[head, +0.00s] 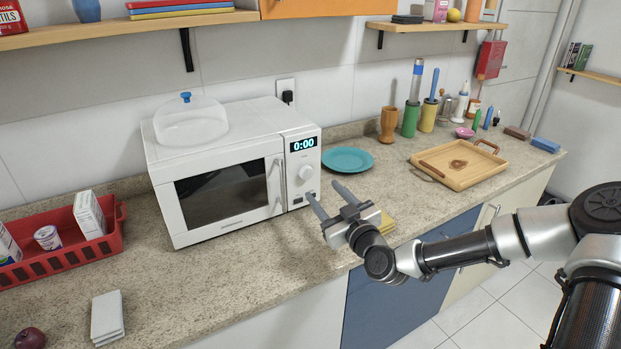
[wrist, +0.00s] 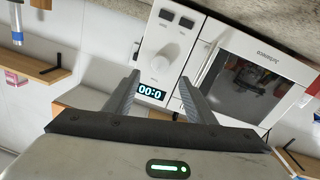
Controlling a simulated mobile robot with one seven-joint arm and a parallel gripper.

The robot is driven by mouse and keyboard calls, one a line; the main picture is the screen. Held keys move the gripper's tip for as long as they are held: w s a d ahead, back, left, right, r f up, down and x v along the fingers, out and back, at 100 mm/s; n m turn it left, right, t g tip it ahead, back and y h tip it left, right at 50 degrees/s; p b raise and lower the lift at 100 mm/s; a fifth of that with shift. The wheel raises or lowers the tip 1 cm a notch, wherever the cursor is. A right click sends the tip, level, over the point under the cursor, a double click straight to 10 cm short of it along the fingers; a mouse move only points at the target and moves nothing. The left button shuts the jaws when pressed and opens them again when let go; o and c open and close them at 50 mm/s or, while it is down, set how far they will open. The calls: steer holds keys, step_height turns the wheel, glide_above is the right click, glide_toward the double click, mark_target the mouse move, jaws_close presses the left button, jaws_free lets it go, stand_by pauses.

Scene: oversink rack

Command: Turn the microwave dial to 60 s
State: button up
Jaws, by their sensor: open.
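The white microwave (head: 228,207) stands on the counter with its door shut. Its control panel is on the right, with a display reading 0:00 above a round white dial (head: 306,172). My gripper (head: 324,190) is open and empty in front of the panel, low and to the right of the dial in the head view. In the wrist view, which is upside down, the dial (wrist: 160,64) and the display (wrist: 150,91) appear between the fingers of my gripper (wrist: 159,79). The fingers look apart from the dial, and nothing shows between them up close.
A clear dome with a blue knob (head: 190,120) sits on top of the microwave. A teal plate (head: 347,159) lies to its right, and a yellow item (head: 387,222) is partly hidden behind my gripper. A red basket (head: 50,257) stands at the left.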

mark_target(308, 174)
steer(key=x, duration=0.9)
steer(key=c, duration=1)
steer(key=shift+c, duration=0.2)
steer(key=m+b, duration=0.1)
steer(key=m, duration=0.1)
steer(key=shift+f+m+b, duration=0.1)
steer(key=shift+m+b, duration=0.3)
steer(key=m+b, duration=0.1)
steer(key=m, duration=0.2)
steer(key=shift+g+b, duration=0.3)
steer(key=m+b, duration=0.1)
steer(key=m, duration=0.4)
steer(key=shift+d+m+b, duration=0.1)
steer(key=shift+m+b, duration=0.2)
steer(key=shift+b, duration=0.1)
